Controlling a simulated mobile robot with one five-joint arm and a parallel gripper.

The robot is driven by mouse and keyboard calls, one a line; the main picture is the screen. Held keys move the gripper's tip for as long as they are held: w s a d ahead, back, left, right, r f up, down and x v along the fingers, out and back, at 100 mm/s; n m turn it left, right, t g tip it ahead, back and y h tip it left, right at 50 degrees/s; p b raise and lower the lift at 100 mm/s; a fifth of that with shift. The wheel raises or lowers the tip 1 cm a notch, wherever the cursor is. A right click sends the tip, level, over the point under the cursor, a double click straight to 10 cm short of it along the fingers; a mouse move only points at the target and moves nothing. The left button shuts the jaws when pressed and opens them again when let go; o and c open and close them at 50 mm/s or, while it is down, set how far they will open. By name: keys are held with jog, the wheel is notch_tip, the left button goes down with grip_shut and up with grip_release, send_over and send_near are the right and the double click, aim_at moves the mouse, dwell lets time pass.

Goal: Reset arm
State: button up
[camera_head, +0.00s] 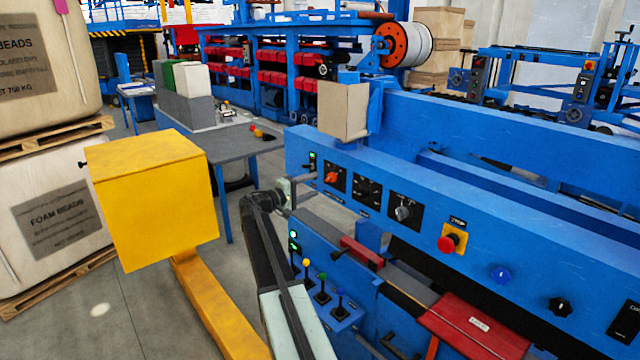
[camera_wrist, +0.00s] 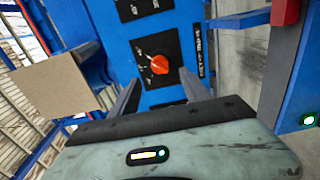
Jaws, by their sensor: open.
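My gripper (camera_wrist: 160,95) is open and empty in the wrist view, with its two fingers apart. An orange rotary knob (camera_wrist: 160,64) on a black plate shows between and beyond the fingertips. In the head view my arm reaches up from the bottom middle, and its gripper end (camera_head: 287,192) is in front of the left end of the blue control panel (camera_head: 420,190). The orange knob (camera_head: 332,178) is just right of the gripper there. I cannot tell whether the fingers touch the knob or the panel.
A yellow box on a yellow post (camera_head: 155,200) stands left of my arm. A lower blue panel with small levers (camera_head: 322,298) lies below the gripper. A red emergency button (camera_head: 447,243) is further right. Stacked foam bead sacks (camera_head: 50,215) stand at the far left.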

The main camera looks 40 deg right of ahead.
dwell(0.4)
jog(key=w+a+f+n+t+y, duration=0.1)
jog(key=w+a+f+t, duration=0.1)
jog(key=a, duration=0.7)
jog(key=w+a+f+n+t+y, duration=0.1)
jog(key=a+f, duration=0.1)
jog(key=a, duration=0.7)
jog(key=s+a+f+y, duration=0.5)
jog(key=s+a+f, duration=0.1)
jog(key=a, duration=0.6)
jog(key=s+a+f+g+y, duration=0.1)
jog(key=s+a+f+y, duration=0.4)
jog(key=a, duration=0.8)
jog(key=s+a+f+m+y, duration=0.1)
jog(key=s+a+f+y, duration=0.5)
jog(key=s+a+f, duration=0.2)
jog(key=s+a, duration=0.2)
jog(key=a, duration=0.2)
jog(key=shift+s+a+f+g, duration=0.35)
jog(key=shift+f+g, duration=0.05)
jog(key=shift+c, duration=0.3)
